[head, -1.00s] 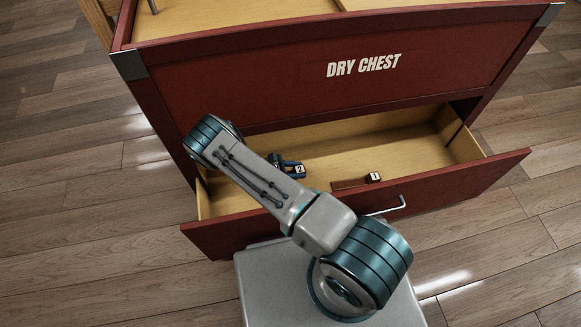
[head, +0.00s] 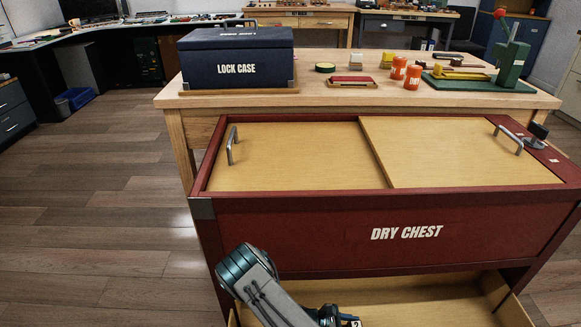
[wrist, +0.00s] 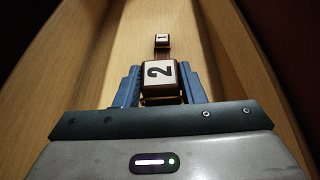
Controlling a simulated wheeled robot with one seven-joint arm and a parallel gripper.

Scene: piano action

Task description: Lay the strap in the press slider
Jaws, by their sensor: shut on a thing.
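My gripper (wrist: 160,82) is shut on the block marked 2 (wrist: 159,72), at the near end of the brown strap (wrist: 162,54). The strap runs away from me to a small block marked 1 (wrist: 162,40). All this is inside the open lower drawer (head: 420,292) of the red dry chest (head: 300,232). In the head view only the top of my gripper (head: 335,316) shows at the bottom edge. A green press (head: 512,58) stands at the right of the bench, with a yellow bar-like part (head: 460,76), perhaps its slider, on its base.
The dry chest's wooden lid panels (head: 290,155) with handles lie between the drawer and the bench (head: 225,98). A dark lock case (head: 238,68) stands at the bench's left.

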